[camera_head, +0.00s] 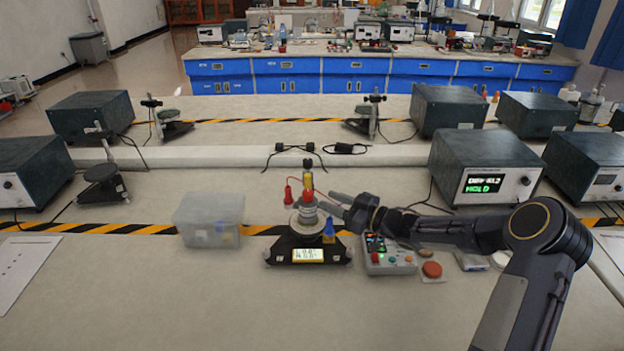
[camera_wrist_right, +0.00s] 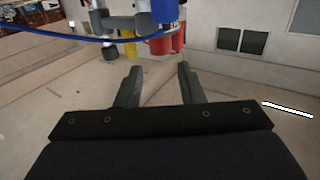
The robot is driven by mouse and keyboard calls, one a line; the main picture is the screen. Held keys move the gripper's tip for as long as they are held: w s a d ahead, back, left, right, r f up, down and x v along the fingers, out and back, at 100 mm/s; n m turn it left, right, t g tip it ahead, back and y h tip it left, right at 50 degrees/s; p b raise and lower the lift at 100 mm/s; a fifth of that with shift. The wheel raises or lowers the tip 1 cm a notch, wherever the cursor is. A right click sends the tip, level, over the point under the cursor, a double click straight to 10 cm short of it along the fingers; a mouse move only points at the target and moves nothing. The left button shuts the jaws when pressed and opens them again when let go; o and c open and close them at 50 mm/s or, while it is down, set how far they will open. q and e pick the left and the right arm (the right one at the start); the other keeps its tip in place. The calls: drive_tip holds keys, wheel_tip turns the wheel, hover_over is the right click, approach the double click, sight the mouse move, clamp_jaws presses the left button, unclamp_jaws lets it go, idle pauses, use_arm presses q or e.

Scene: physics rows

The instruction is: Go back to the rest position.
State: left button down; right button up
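My right arm comes in from the right in the head view. Its gripper (camera_head: 338,203) is just right of a small device with red and yellow connectors (camera_head: 307,190) on a black base (camera_head: 280,252). In the right wrist view my right gripper (camera_wrist_right: 156,75) has its two fingers apart with nothing between them. The red and yellow connectors (camera_wrist_right: 165,38) are beyond the fingertips, apart from them as far as I can tell. My left gripper is not in view.
A clear plastic box (camera_head: 210,215) stands left of the device. A control box with buttons (camera_head: 390,258) and a red round button (camera_head: 432,269) lie beneath my right forearm. An instrument reading HOLD (camera_head: 482,165) stands behind the arm.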

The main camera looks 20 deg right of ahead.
wheel_tip(320, 180, up, 6)
drive_tip(key=s+d+m+h, duration=0.2)
drive_tip(key=m+h, duration=0.1)
drive_tip(key=h, duration=0.4)
drive_tip(key=s+d+r+m+g+h, duration=0.25)
drive_tip(key=s+m+h, duration=0.2)
drive_tip(key=s, duration=0.75)
drive_tip(key=s+a+f+g+y, duration=0.1)
drive_tip(key=s+a+f, duration=0.1)
drive_tip(key=s, duration=0.6)
drive_tip(key=s+a+f+m+g+y, duration=0.1)
drive_tip(key=s+a, duration=0.3)
drive_tip(key=s, duration=0.5)
drive_tip(key=s+a+f+m+g+y, duration=0.1)
drive_tip(key=s+a+f+g, duration=0.1)
drive_tip(key=s, duration=0.6)
drive_tip(key=shift+s+a+f+g, duration=0.15)
drive_tip(key=shift+a+f+g, duration=0.15)
drive_tip(key=shift+a+g, duration=0.45)
